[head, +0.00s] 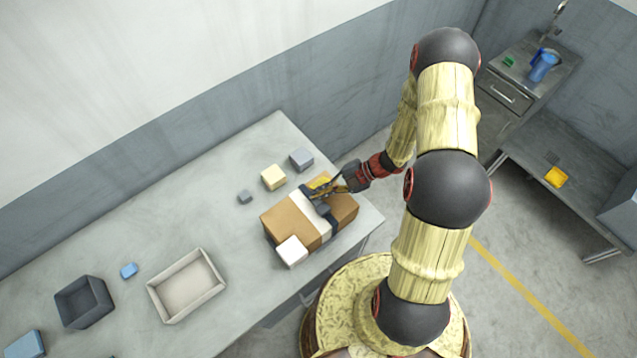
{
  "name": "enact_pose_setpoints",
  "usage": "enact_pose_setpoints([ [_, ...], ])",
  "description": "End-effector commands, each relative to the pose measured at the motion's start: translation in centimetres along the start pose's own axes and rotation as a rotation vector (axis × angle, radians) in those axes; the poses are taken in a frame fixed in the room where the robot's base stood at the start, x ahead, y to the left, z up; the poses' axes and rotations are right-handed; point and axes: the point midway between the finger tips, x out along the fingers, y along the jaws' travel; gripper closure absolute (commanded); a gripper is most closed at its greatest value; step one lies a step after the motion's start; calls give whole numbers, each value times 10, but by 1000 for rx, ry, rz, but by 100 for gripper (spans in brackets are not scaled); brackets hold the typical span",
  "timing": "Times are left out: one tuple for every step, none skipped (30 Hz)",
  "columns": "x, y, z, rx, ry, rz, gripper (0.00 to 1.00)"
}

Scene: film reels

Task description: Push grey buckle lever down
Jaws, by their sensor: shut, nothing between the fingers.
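A brown box (284,222) with a white band (311,214) lies near the right end of the grey table. A dark grey part (322,209), perhaps the buckle lever, sits on top of the box by the band; it is small, and its angle is hard to tell. My gripper (308,192) is shut and empty, reaching in from the right at the back edge of the box top. Whether its tips touch the lever or the box cannot be told. The gripper and a yellow piece (320,184) beside it partly hide the back of the box.
A white block (292,251) is at the box's front corner. A cream block (273,177), a grey block (301,159) and a small grey cube (245,197) lie behind it. A beige tray (186,286) and a dark bin (84,302) stand left. The table between tray and box is clear.

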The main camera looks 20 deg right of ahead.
Motion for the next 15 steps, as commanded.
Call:
enact_pose_setpoints([
  [1, 1, -1, 1, 2, -1, 100],
  [2, 2, 0, 1, 2, -1, 100],
  [3, 2, 1, 0, 2, -1, 100],
  [4, 3, 2, -1, 2, -1, 100],
  [5, 4, 3, -1, 2, -1, 100],
  [6, 5, 4, -2, 2, -1, 100],
  [8, 5, 5, -1, 2, -1, 100],
  [8, 6, 6, -1, 2, -1, 100],
  [10, 6, 7, -1, 2, -1, 100],
  [10, 7, 8, -1, 2, -1, 100],
  [11, 7, 9, -1, 2, 0, 100],
  [12, 8, 10, -1, 1, 0, 100],
  [12, 9, 11, -1, 1, 0, 100],
  [13, 9, 11, -1, 1, 0, 100],
  [14, 9, 12, -1, 1, 0, 100],
])
